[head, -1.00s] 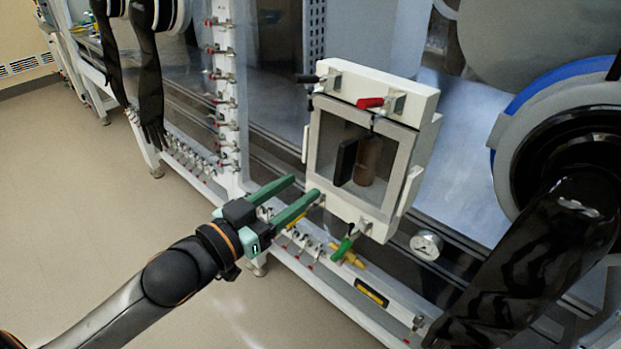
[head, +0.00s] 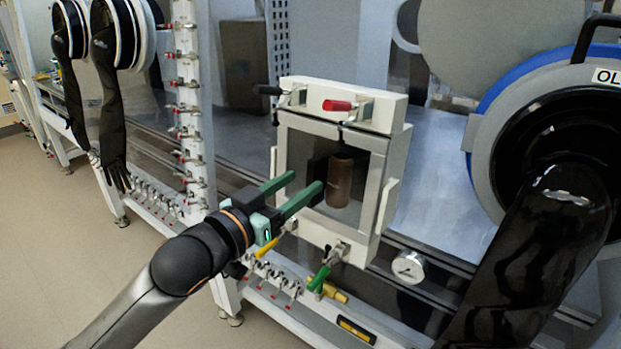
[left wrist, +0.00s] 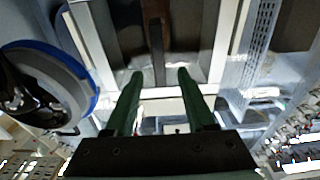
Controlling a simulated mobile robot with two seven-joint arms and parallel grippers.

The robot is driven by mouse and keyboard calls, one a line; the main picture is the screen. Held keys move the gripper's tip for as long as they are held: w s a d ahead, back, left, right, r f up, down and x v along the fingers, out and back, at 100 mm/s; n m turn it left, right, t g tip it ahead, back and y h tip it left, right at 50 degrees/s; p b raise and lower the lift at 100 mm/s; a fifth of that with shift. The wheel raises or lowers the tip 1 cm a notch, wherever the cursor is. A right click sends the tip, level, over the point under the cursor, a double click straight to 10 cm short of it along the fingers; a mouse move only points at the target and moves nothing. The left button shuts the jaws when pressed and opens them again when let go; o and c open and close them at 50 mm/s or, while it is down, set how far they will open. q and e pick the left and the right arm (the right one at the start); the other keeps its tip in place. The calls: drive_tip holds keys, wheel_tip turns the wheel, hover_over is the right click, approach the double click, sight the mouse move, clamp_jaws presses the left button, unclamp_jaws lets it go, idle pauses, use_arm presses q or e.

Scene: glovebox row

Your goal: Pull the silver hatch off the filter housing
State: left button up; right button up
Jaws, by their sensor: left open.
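The filter housing (head: 392,150) is a white box frame on the glovebox front, in the middle of the head view. The silver hatch (head: 372,165) is a grey-framed panel set in its front. A dark upright plate or handle and a brown cylinder (head: 341,182) show within the frame. My left gripper (head: 305,181) is open and empty, its green fingers pointing at the hatch's left part and overlapping it in the picture. In the left wrist view the open fingers (left wrist: 160,76) lie either side of a dark upright bar (left wrist: 155,40). Contact cannot be told. My right gripper is not in view.
A red-handled clamp (head: 340,105) sits on the housing's top, a green-handled one (head: 319,279) below it. A round gauge (head: 408,266) is at lower right. A black glove sleeve (head: 535,240) bulges from a port at right. Open floor (head: 95,255) lies at left.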

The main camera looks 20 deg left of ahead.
sight(309, 177)
use_arm(q)
drive_tip(key=shift+x, duration=2.05)
drive_tip(key=shift+s, duration=0.1)
clamp_jaws()
drive_tip(key=c, duration=0.7)
unclamp_jaws()
clamp_jaws()
